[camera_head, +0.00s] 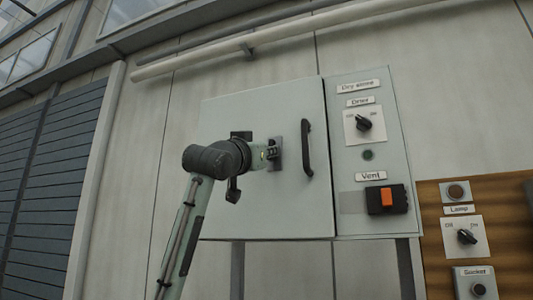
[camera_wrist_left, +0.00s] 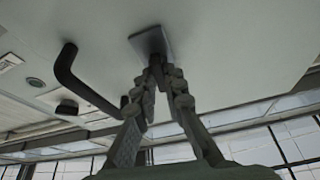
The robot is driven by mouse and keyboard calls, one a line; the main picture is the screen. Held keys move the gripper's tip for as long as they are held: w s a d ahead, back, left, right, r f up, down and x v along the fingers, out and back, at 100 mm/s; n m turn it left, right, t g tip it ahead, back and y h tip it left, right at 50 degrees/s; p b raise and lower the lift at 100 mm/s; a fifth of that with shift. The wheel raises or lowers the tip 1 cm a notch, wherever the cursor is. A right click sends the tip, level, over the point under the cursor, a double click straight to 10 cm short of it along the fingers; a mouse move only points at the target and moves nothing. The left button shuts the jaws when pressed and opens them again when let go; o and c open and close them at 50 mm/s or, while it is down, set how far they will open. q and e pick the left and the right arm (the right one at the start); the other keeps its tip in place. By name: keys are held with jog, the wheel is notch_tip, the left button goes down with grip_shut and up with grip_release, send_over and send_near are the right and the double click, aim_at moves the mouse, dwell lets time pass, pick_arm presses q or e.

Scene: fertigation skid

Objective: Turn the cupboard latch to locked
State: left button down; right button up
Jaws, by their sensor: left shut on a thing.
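The cupboard (camera_head: 232,199) is a pale grey box on legs with its door closed flush. Its latch (camera_head: 277,153) is a small dark knob on a grey plate, left of the black door handle (camera_head: 307,148). In the left wrist view the latch plate (camera_wrist_left: 149,40) shows above the fingers, and the handle (camera_wrist_left: 86,85) is to the left. My left gripper (camera_head: 271,153) reaches the latch from the left, and its fingers (camera_wrist_left: 160,75) are shut on the dark latch knob. The fingers hide most of the knob, so its exact angle is unclear. My right gripper is not in view.
A side panel right of the door holds the Drier knob (camera_head: 364,123), a round green-grey button (camera_head: 368,155) and the orange Vent switch (camera_head: 387,198). A wooden board (camera_head: 436,237) at the lower right carries the Lamp knob (camera_head: 466,236) and the Socket (camera_head: 478,288).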

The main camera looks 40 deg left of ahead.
pick_arm(q)
jog(key=shift+d+n+y, duration=0.1)
jog(key=shift+n+y, duration=0.5)
jog(key=shift+n, duration=0.7)
jog(key=c, duration=1.6)
grip_release()
jog(key=v, duration=1.2)
